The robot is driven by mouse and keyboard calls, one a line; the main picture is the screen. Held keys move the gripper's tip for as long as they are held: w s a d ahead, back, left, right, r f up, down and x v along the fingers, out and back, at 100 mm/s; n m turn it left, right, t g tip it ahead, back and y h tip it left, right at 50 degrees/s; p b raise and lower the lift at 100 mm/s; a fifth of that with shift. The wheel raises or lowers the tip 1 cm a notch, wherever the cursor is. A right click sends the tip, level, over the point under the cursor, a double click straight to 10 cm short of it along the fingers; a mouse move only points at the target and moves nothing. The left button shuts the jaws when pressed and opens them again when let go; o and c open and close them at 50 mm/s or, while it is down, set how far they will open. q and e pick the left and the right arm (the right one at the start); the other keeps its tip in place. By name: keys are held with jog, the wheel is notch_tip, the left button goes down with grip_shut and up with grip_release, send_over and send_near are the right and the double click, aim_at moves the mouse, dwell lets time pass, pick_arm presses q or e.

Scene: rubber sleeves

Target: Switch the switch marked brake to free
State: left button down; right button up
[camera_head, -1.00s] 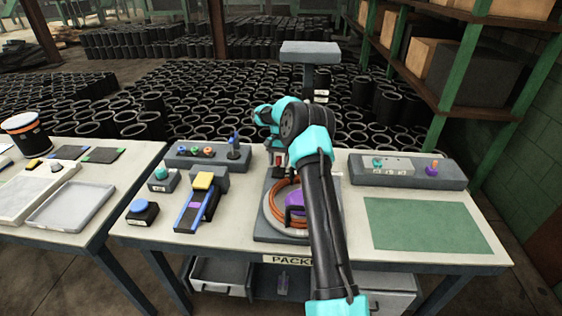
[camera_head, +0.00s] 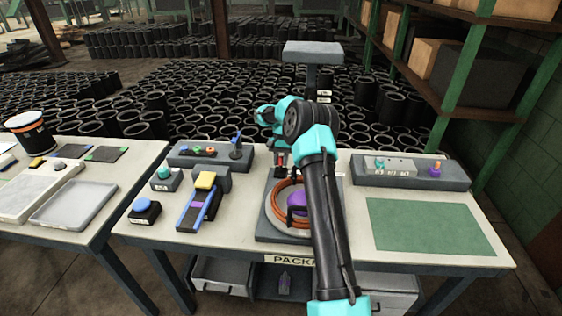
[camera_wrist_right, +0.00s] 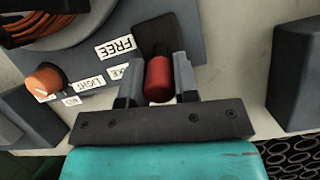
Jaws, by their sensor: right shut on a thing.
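The switch is a red capped lever (camera_wrist_right: 158,80) on a black base (camera_wrist_right: 157,36) in the right wrist view. A white FREE label (camera_wrist_right: 117,47) lies beside the base. A second label (camera_wrist_right: 118,73), partly hidden by a finger, shows only its last letters, "KE". My right gripper (camera_wrist_right: 158,88) is shut on the red lever, one finger on each side. In the head view my right gripper (camera_head: 281,161) is at the back of the grey turntable unit, mostly covered by my own arm. Which position the lever stands in is hard to tell. My left gripper is not in view.
An orange knob (camera_wrist_right: 45,79) and a LIGHT label (camera_wrist_right: 88,84) sit beside the switch. Orange cable coils (camera_head: 273,205) lie on the unit. Grey blocks flank the gripper. A control box with coloured knobs (camera_head: 208,153) stands left; a green mat (camera_head: 430,226) lies right.

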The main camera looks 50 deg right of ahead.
aim_at(280, 170)
jog(key=shift+s+a+r+t+h, duration=0.1)
jog(key=shift+s+a+t+h, duration=0.2)
jog(key=shift+t+h, duration=0.3)
jog(key=shift+s+a+r+t+h, duration=0.1)
jog(key=shift+s+a+t+h, duration=0.2)
jog(key=shift+h, duration=0.5)
jog(key=shift+s+a+f+t+h, duration=0.15)
jog(key=shift+a+t+h, duration=0.1)
jog(key=shift+t+h, duration=0.3)
jog(key=shift+s+a+r+t+h, duration=0.1)
jog(key=shift+a+t+h, duration=0.1)
jog(key=shift+t+h, duration=0.35)
jog(key=shift+s+a+f+t+h, duration=0.1)
jog(key=shift+a+f+t+h, duration=0.15)
jog(key=shift+h, duration=0.35)
jog(key=o, duration=0.9)
jog(key=shift+r, duration=0.1)
jog(key=shift+r, duration=0.1)
jog(key=v, duration=1.7)
jog(key=shift+s+r, duration=0.1)
